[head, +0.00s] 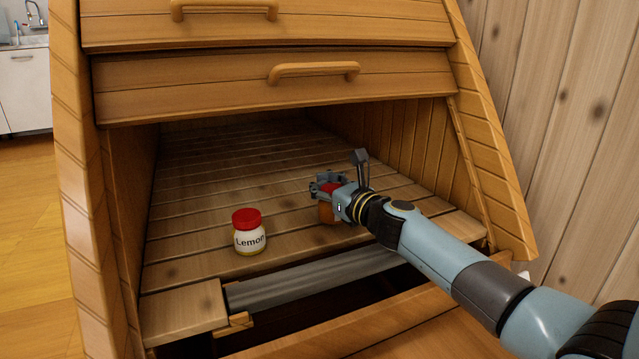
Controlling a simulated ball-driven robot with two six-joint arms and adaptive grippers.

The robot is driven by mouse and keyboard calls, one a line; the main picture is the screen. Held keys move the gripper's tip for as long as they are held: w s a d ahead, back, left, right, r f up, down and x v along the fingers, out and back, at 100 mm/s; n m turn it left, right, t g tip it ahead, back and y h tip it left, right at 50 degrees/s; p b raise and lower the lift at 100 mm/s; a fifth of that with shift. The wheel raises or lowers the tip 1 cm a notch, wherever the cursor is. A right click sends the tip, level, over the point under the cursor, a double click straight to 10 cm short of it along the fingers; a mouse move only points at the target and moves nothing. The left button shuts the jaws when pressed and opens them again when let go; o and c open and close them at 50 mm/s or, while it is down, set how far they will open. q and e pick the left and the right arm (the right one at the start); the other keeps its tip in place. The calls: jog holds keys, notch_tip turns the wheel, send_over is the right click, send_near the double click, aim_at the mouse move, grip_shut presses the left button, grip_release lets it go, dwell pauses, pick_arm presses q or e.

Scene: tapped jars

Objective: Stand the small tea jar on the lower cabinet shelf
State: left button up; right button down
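A small jar with a red lid and an amber body (326,213) is upright at the lower shelf (195,268), towards its front and right of the middle. My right gripper (326,185) is at its red lid, with grey fingers around the upper part. The gripper and wrist hide much of this jar, and no label on it can be read. Whether the fingers press on it, and whether its base touches the boards, I cannot tell. My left gripper is not in view.
Another jar (249,232), red-lidded and labelled "Lemon", stands on the shelf to the left. Two closed drawers (200,82) with wooden handles hang above the opening. A grey metal rail (310,284) runs along the front. The shelf behind the jars is clear.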

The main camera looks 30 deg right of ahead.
jog(key=shift+f+b, duration=0.3)
dwell(0.4)
jog(key=c, duration=0.9)
grip_release()
jog(key=shift+o, duration=0.2)
jog(key=shift+s, duration=0.1)
jog(key=shift+s+d, duration=0.25)
jog(key=shift+s, duration=0.9)
jog(key=shift+s+d, duration=0.2)
jog(key=shift+s, duration=1.1)
jog(key=shift+s+d+b, duration=0.15)
jog(key=shift+s+b, duration=0.15)
jog(key=shift+s, duration=0.4)
jog(key=shift+s+d+b, duration=0.1)
jog(key=shift+s+b, duration=0.2)
jog(key=shift+s, duration=0.4)
jog(key=shift+w+r, duration=0.1)
